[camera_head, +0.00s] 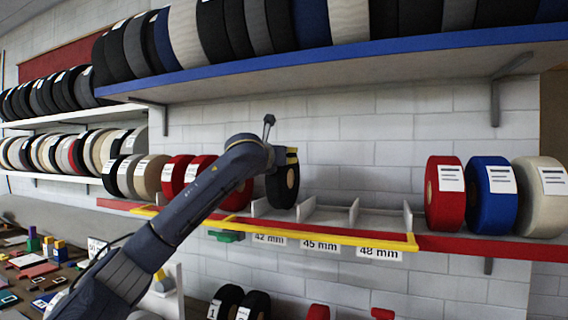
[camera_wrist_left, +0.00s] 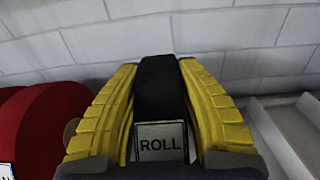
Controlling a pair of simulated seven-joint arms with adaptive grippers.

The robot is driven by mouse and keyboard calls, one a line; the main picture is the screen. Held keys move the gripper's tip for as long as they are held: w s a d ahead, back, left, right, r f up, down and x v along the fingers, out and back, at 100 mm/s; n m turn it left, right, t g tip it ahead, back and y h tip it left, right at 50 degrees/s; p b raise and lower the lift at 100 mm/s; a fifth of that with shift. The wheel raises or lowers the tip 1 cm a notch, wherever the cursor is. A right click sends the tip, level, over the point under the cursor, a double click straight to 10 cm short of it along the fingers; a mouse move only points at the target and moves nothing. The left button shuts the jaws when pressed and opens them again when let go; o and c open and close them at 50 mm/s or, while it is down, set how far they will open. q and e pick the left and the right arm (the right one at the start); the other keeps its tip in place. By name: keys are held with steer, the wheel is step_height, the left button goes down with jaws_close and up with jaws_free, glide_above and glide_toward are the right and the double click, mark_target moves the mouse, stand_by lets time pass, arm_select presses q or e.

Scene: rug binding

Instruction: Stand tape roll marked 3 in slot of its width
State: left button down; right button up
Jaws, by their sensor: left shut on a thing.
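My left gripper (camera_head: 291,162) is shut on a black tape roll (camera_head: 283,187). In the left wrist view, the yellow fingers (camera_wrist_left: 160,105) clasp the black roll (camera_wrist_left: 160,85) from both sides, and its white label reads "ROLL"; no number shows. The roll is upright at the slotted shelf, above the "42 mm" label (camera_head: 269,239). I cannot tell whether it touches the shelf. Slots marked "45 mm" (camera_head: 320,245) and "48 mm" (camera_head: 379,252) are empty to its right. Two black rolls marked 1 (camera_head: 225,303) and 2 (camera_head: 254,306) stand below. My right gripper is not in view.
Red rolls (camera_head: 176,176) stand left of the slots, partly behind my arm; one also shows in the left wrist view (camera_wrist_left: 45,130). Red (camera_head: 444,205), blue (camera_head: 491,205) and cream (camera_head: 541,212) rolls stand right. A blue-edged shelf (camera_head: 340,59) full of rolls overhangs above.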

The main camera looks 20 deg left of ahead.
arm_select(q)
steer(key=shift+f, duration=1.05)
steer(key=c, duration=1)
jaws_free()
steer(key=shift+f, duration=0.1)
steer(key=s, duration=0.8)
steer(key=s+a, duration=0.1)
steer(key=s, duration=0.3)
